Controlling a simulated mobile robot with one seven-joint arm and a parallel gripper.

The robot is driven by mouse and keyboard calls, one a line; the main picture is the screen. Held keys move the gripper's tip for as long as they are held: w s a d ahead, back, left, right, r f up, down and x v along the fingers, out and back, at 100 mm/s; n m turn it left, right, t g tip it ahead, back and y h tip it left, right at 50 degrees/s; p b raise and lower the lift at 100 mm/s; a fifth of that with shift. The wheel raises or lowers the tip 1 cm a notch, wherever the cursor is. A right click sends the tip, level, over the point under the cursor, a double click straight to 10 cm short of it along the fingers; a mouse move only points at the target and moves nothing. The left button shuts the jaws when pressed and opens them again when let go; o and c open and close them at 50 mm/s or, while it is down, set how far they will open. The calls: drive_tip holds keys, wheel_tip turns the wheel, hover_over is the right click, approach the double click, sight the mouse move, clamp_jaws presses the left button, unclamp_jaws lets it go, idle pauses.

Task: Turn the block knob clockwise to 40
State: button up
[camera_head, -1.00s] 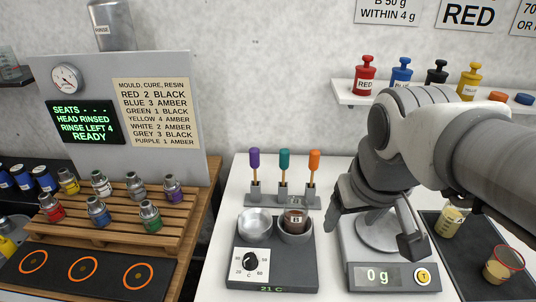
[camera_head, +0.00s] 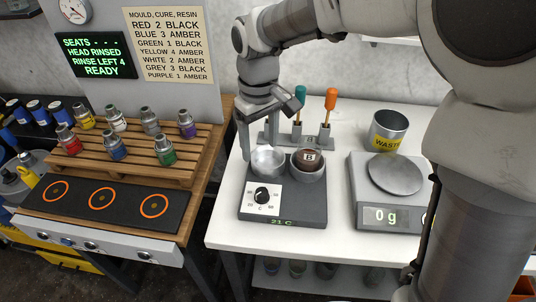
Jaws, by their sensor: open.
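The block knob (camera_head: 262,194) is a black dial on a white plate at the front left of the dark grey heating block (camera_head: 310,208). A light mark shows on the knob, but its exact setting is too small to read. The block's front display reads 21 C. A silver dish (camera_head: 268,161) sits in the block's left well, and a brown jar marked B (camera_head: 308,158) sits in the right one. My gripper (camera_head: 268,131) is open and empty, above the back left of the block, behind the knob and apart from it.
Teal and orange-handled tools (camera_head: 326,112) stand in a rack behind the block. A scale (camera_head: 384,212) reading 0 g and a waste bin (camera_head: 387,130) are to the right. A wooden rack (camera_head: 135,152) with several small bottles is left. The white table in front is narrow.

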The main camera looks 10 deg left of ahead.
sight(262, 191)
wheel_tip(262, 191, down, 16)
drive_tip(key=shift+f+b, duration=0.25)
drive_tip(key=shift+b, duration=0.35)
drive_tip(key=shift+c, duration=0.3)
clamp_jaws()
